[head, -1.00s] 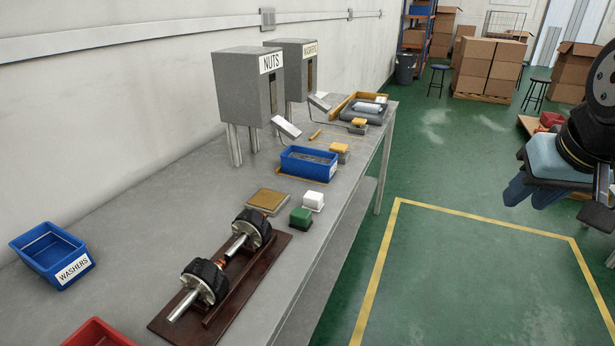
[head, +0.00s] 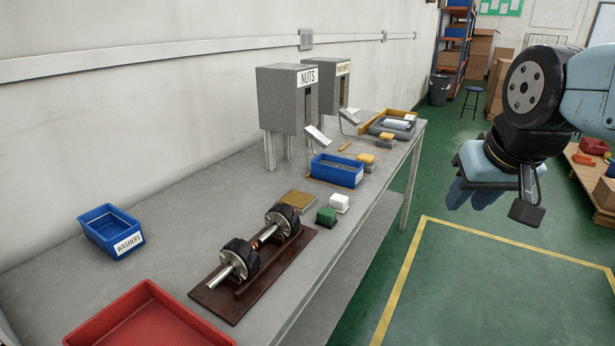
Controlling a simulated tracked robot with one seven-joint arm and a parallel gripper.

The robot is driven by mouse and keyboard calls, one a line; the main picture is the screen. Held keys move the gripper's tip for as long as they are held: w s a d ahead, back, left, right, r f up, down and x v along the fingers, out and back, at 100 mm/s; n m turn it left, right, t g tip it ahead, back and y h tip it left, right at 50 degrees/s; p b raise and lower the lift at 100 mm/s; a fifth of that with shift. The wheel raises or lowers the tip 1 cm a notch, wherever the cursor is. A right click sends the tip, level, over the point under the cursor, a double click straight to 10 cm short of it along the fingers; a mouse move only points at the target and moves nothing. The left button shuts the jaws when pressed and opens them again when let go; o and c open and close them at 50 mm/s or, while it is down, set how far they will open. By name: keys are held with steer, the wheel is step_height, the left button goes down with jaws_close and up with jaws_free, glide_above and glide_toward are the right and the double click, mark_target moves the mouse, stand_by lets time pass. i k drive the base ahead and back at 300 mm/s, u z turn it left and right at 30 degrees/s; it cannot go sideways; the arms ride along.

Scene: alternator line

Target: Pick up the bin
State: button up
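Several bins stand on the grey workbench, and I cannot tell which one the task means. A blue bin labelled WASHERS (head: 112,231) sits at the left near the wall and looks empty. A second blue bin (head: 337,170), with small grey contents, sits below the dispensers. A large red bin (head: 150,318) is at the bottom, cut by the frame edge, and its visible inside is empty. My gripper (head: 473,196) hangs at the right over the floor, away from the bench and all bins. Its blue fingers point down, look apart and hold nothing.
The NUTS dispenser (head: 290,98) and a second dispenser (head: 334,85) stand at the wall. The yellow-marked floor (head: 480,290) is clear.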

mark_target(338, 170)
steer(key=u, duration=0.3)
steer(key=i, duration=1)
steer(key=z, duration=0.05)
